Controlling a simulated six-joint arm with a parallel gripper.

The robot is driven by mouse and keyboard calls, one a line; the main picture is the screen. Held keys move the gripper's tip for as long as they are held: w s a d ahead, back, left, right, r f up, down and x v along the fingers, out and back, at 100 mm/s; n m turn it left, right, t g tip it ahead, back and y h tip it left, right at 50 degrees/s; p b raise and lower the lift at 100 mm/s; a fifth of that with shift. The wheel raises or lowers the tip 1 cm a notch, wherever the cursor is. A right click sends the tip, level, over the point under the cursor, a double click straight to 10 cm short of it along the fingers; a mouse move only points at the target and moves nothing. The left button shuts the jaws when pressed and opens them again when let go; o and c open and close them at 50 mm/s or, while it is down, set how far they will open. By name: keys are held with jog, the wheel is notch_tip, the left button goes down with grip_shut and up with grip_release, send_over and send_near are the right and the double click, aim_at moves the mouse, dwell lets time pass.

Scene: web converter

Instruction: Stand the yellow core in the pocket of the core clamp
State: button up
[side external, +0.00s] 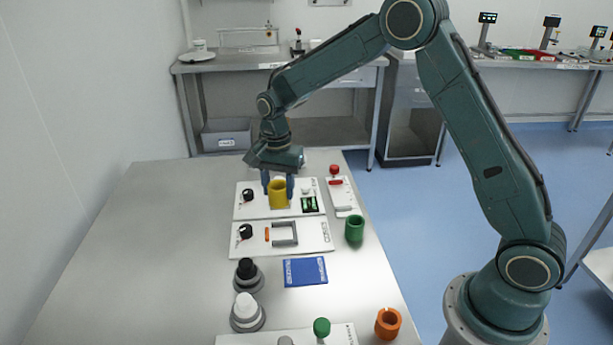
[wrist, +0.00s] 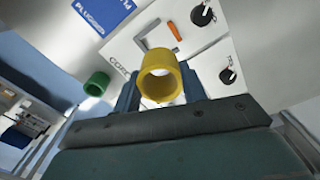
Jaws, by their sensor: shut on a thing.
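The yellow core (side external: 278,196) is a short hollow cylinder, held upright between the two blue fingers of my gripper (side external: 278,188). In the wrist view the core (wrist: 160,84) shows its open round end between the fingers (wrist: 160,92). The core clamp (side external: 313,241) is a white panel in front of the core in the side view. Its pocket is a grey square-sided bracket (side external: 285,233), empty, with an orange lever (side external: 267,234) beside it. The core appears over the panel behind the clamp; its height is hard to tell. In the wrist view the bracket (wrist: 172,30) is partly visible.
The panel behind (side external: 247,212) carries a black knob and a green display. A green ring (side external: 354,229) stands right of the clamp. A blue plate (side external: 305,271), black-topped and white-topped posts (side external: 247,312), and an orange ring (side external: 388,323) are nearer. The table's left side is clear.

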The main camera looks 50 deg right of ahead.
notch_tip(320, 180, down, 6)
jog(key=shift+f, duration=0.25)
jog(key=shift+f, duration=2.1)
jog(key=shift+f, duration=0.2)
jog(key=o, duration=1)
jog(key=shift+r, duration=0.15)
notch_tip(320, 180, up, 12)
jog(key=shift+r, duration=0.1)
